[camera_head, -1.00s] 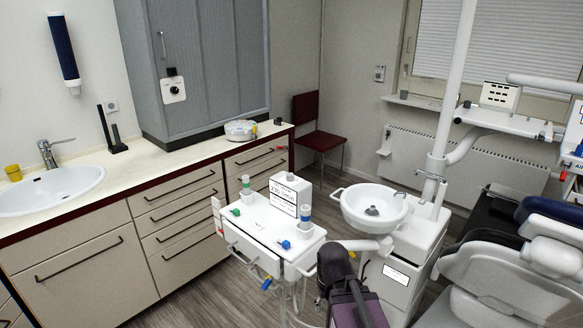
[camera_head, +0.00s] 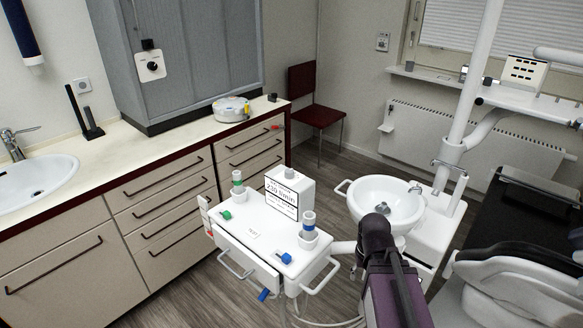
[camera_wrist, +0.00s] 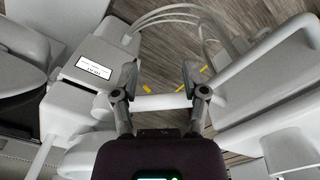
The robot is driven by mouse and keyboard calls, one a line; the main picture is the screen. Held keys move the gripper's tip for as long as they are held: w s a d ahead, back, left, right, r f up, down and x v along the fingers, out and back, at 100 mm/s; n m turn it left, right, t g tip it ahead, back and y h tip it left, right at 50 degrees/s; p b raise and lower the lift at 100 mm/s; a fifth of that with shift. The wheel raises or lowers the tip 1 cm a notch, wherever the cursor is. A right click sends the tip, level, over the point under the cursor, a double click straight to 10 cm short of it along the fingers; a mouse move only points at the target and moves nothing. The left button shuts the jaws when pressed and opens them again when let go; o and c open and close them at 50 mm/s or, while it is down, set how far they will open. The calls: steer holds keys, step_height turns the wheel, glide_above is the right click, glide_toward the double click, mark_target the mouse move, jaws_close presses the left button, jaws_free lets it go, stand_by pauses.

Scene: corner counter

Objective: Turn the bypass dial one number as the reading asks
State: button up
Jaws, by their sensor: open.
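A white unit with a reading panel (camera_head: 282,198) stands on the white instrument cart; its text seems to say 230 ml/min, and the smaller lines are too small to read. A black round knob on a white plate (camera_head: 150,67) is on the grey cabinet front at upper left; I cannot tell whether it is the bypass dial, and its numbers are unreadable. Green knob (camera_head: 225,216) and blue knob (camera_head: 285,258) sit on the cart top. My gripper (camera_wrist: 159,82) is open and empty in the wrist view, above a white bar. In the head view my arm hides it.
The cart (camera_head: 235,240) has front handles and two upright tubes in holders. A white basin (camera_head: 385,190) stands right of it, close to my arm. A dental chair (camera_head: 510,255) is at right. The counter (camera_head: 120,150) runs along the left. Bare floor shows between cart and drawers.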

steer(key=o, duration=0.3)
steer(key=shift+d, duration=0.1)
step_height(320, 180, up, 31)
steer(key=m+p, duration=0.2)
steer(key=p, duration=2.9)
glide_above(289, 170)
steer(key=shift+f, duration=0.2)
steer(key=shift+f+b, duration=0.15)
steer(key=shift+b, duration=0.15)
step_height(289, 170, down, 14)
steer(key=b, duration=1.3)
steer(key=shift+r+b, duration=0.25)
steer(key=shift+b, duration=0.05)
steer(key=shift+c, duration=0.3)
